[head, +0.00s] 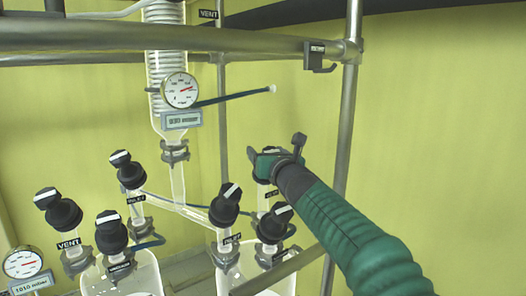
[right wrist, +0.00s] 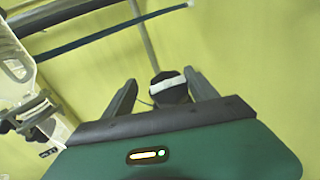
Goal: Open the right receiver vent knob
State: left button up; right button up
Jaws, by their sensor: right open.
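My right gripper (head: 274,155) reaches in from the lower right of the head view, at the rear right knob on the glassware. In the right wrist view its two dark fingers are open, one on each side of a black knob (right wrist: 171,88) with a white stripe. The stripe runs roughly across from finger to finger. I see gaps beside the knob and cannot tell whether either finger touches it. In the head view the gripper mostly hides this knob, and its label is too small to read. My left gripper is not in view.
Other black knobs with white stripes stand close by, including one at the front right (head: 274,224) and one in the middle (head: 225,205). A pressure gauge (head: 180,91) hangs on the column. A metal rail (head: 150,40) crosses above, and an upright post (head: 346,120) stands right.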

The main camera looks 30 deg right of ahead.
jog(key=shift+s+d+r, duration=0.1)
jog(key=shift+s+d, duration=0.1)
jog(key=shift+s, duration=0.2)
jog(key=shift+c, duration=0.5)
jog(key=shift+s+d, duration=0.15)
jog(key=shift+d, duration=0.25)
jog(key=c, duration=0.5)
jog(key=shift+d, duration=0.1)
jog(key=shift+c, duration=1.1)
jog(key=shift+a, duration=0.3)
jog(key=c, duration=0.6)
jog(key=shift+o, duration=0.3)
jog(key=shift+w+d+f, duration=0.1)
jog(key=shift+w+f, duration=0.1)
jog(key=shift+f, duration=0.2)
jog(key=o, duration=1.4)
jog(key=shift+w, duration=0.1)
jog(key=shift+c, duration=0.2)
jog(key=shift+r, duration=0.15)
